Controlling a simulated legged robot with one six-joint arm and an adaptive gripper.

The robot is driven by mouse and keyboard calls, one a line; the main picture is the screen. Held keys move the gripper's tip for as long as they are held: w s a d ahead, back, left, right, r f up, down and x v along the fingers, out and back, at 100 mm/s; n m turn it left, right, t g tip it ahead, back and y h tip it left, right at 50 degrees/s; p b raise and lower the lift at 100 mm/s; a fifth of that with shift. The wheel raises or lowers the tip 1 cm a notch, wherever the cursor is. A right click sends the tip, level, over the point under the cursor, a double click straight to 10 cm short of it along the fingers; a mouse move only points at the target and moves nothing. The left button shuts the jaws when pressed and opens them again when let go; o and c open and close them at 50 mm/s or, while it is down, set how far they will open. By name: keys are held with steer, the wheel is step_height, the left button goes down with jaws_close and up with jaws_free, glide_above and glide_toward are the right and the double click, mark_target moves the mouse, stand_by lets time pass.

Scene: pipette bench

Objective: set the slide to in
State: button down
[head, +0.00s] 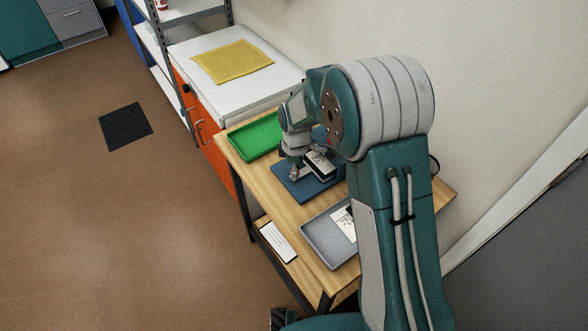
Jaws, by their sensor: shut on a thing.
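A small black device with a pale top (320,164) stands on a blue mat (296,191) on the wooden bench. My gripper (297,174) is at the left side of this device, low over the mat. Its fingers are shut on a small part there, which I take to be the slide. The fingers and my wrist hide most of that part, so its exact position in or out cannot be told. My arm hides the right end of the mat.
A green tray (257,137) lies behind the mat, and a grey tray (318,245) with a white printed item (342,223) lies in front. A yellow cloth (232,62) lies on the white-topped cabinet beyond.

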mark_target(304, 170)
steer(key=w+d, duration=0.2)
steer(key=shift+w+d+r, duration=0.2)
steer(key=shift+d, duration=0.1)
steer(key=shift+a, duration=0.15)
steer(key=shift+c, duration=2.1)
jaws_free()
steer(key=shift+f, duration=0.1)
steer(key=shift+s, duration=0.1)
step_height(304, 170, up, 12)
